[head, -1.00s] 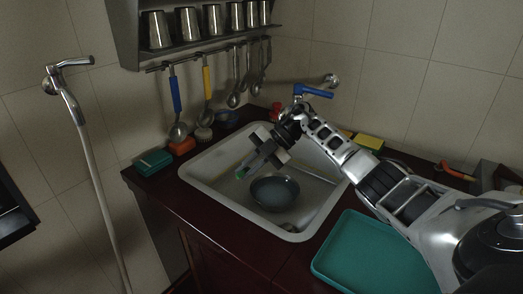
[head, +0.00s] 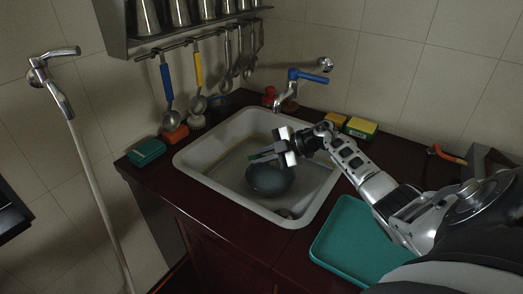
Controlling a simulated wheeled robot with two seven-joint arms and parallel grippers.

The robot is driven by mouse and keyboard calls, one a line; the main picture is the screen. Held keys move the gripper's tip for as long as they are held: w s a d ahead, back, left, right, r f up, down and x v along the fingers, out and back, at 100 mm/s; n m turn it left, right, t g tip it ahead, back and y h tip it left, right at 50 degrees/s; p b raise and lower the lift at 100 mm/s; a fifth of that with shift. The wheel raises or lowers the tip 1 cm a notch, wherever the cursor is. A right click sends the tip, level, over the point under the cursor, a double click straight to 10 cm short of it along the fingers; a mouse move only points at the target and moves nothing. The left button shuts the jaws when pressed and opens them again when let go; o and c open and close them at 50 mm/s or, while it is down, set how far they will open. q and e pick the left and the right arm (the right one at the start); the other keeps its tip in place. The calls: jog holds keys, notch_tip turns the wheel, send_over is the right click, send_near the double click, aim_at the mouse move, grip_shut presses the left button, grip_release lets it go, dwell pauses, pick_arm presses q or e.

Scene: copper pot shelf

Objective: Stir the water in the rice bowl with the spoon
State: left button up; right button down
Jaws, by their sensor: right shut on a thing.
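The dark rice bowl (head: 268,183) stands in the sink, and the water in it cannot be clearly told. My right gripper (head: 260,156) is above the bowl's far rim, with its fingers pointing left. It is shut on a thin green piece, which looks like the handle of the spoon (head: 253,157). The spoon's lower end cannot be made out, nor whether it touches the bowl. My left gripper is not in view.
The white sink (head: 192,171) surrounds the bowl. A blue-levered tap (head: 290,88) stands behind it. A teal tray (head: 350,250) lies at the front right. Ladles hang from a rail (head: 180,45). A teal box (head: 147,152) and sponges (head: 362,128) sit on the counter.

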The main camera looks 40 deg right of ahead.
pick_arm(q)
jog(key=b, duration=0.1)
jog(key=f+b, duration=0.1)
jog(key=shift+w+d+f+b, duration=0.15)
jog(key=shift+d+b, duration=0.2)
jog(key=shift+b, duration=0.05)
pick_arm(e)
notch_tip(320, 180, down, 5)
jog(key=shift+r, duration=0.1)
